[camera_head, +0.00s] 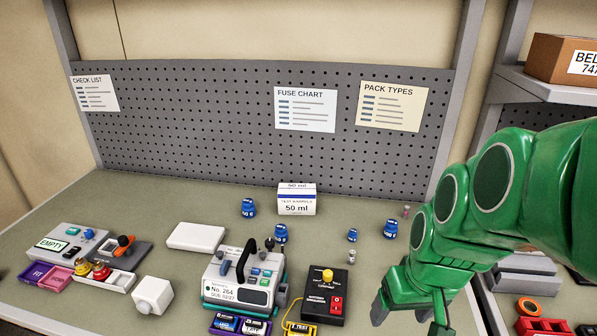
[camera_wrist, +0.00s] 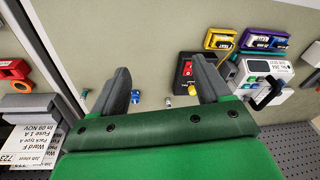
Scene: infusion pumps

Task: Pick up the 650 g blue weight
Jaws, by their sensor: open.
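Several blue weights stand on the bench in the head view: one at the back left (camera_head: 248,207), one behind the pump (camera_head: 281,233), a small one (camera_head: 352,234) and a larger one at the right (camera_head: 391,228). Their labels are too small to read surely, so I cannot tell which is 650 g. My gripper (camera_head: 410,316) is open and empty, in front of the right-hand weight. In the wrist view, a blue weight (camera_wrist: 135,96) shows between the open fingers of my gripper (camera_wrist: 161,70), nearer the left finger. A smaller weight (camera_wrist: 168,101) shows beside it.
The pump (camera_head: 240,280) and black box with red switch (camera_head: 325,293) stand left of my gripper. A small pinkish item (camera_head: 406,211) is near the right-hand weight. Shelving stands at right.

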